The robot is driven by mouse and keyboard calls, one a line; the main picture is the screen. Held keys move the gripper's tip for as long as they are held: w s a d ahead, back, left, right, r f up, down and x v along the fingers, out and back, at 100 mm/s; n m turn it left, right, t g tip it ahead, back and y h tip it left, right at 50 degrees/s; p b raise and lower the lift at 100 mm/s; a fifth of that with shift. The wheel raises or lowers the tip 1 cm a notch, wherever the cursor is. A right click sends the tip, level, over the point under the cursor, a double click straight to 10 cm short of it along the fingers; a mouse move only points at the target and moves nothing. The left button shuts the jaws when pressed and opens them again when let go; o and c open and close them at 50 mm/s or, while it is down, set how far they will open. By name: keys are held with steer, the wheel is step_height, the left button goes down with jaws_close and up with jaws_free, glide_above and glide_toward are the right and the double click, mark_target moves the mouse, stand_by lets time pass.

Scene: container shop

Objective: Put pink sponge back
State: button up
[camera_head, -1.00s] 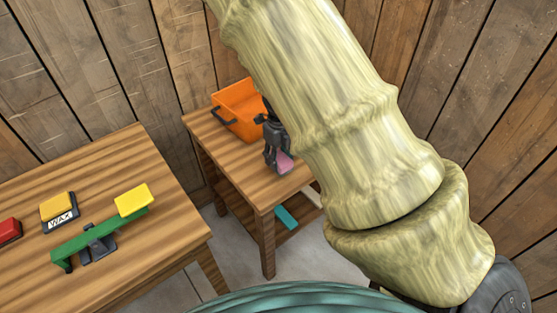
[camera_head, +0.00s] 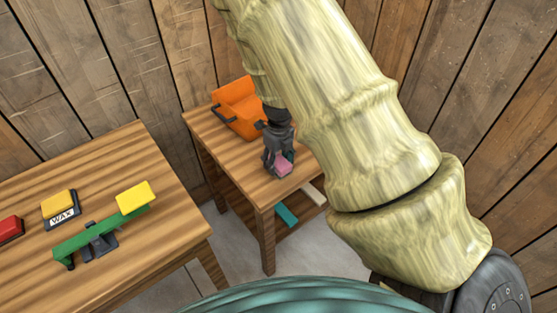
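The pink sponge (camera_head: 283,167) shows at the tips of my gripper (camera_head: 280,164), over the small wooden table (camera_head: 240,172). My gripper points down, and its fingers appear closed around the sponge. Whether the sponge touches the tabletop is hard to tell. An orange bin (camera_head: 238,104) with dark handles stands on the same table, just behind and left of my gripper. My arm hides part of the bin and the right part of the table.
Teal (camera_head: 286,215) and pale pieces lie under the small table. Wooden walls stand behind.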

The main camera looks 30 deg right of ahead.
mark_target(279, 161)
steer(key=shift+r, duration=0.1)
step_height(279, 161, up, 12)
stand_by(0.8)
stand_by(0.5)
